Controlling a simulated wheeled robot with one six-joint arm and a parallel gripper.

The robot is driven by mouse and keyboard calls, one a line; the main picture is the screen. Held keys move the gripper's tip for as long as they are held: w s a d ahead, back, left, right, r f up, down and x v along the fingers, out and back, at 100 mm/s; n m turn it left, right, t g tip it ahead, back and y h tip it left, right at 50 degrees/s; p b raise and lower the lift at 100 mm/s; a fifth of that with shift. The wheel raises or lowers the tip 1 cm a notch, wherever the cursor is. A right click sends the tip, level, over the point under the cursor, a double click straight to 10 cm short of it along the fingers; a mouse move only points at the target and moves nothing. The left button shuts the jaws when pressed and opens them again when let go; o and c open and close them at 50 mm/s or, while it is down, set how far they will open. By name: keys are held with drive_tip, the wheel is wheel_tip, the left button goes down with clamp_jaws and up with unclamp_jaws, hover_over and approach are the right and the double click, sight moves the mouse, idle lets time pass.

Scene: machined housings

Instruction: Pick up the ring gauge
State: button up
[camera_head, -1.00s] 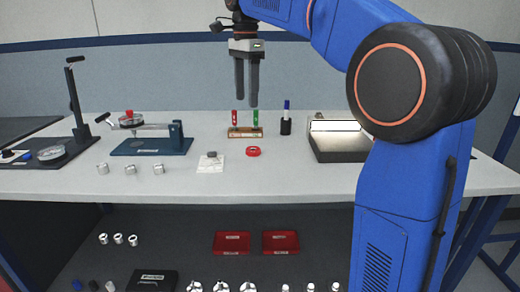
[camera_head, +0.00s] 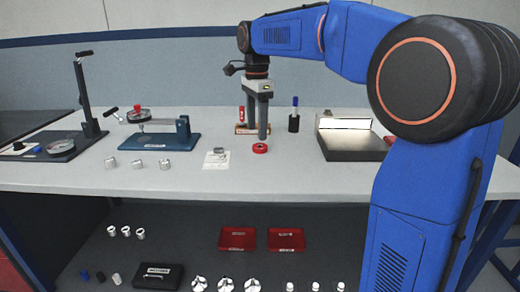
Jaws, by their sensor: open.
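The ring gauge appears to be the red ring (camera_head: 260,149) lying flat on the light workbench (camera_head: 325,178), near the middle. My gripper (camera_head: 257,135) points straight down with its fingers apart and empty. Its fingertips are at the ring's far upper edge in the picture. I cannot tell whether they touch it or how high above the bench they are.
Behind my gripper is a small wooden stand (camera_head: 241,129), partly hidden. A white card (camera_head: 216,158) with a small part and a blue gauge fixture (camera_head: 158,141) are left.

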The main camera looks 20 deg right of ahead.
sight(260, 148)
drive_tip(key=shift+s+d+f, duration=0.1)
drive_tip(key=shift+d+f, duration=0.05)
drive_tip(key=shift+f, duration=0.75)
drive_tip(key=shift+s+d+f, duration=0.1)
drive_tip(key=shift+d+f, duration=0.05)
drive_tip(key=shift+f, duration=0.75)
drive_tip(key=shift+d+f, duration=0.15)
drive_tip(key=shift+f, duration=0.75)
drive_tip(key=c, duration=1.2)
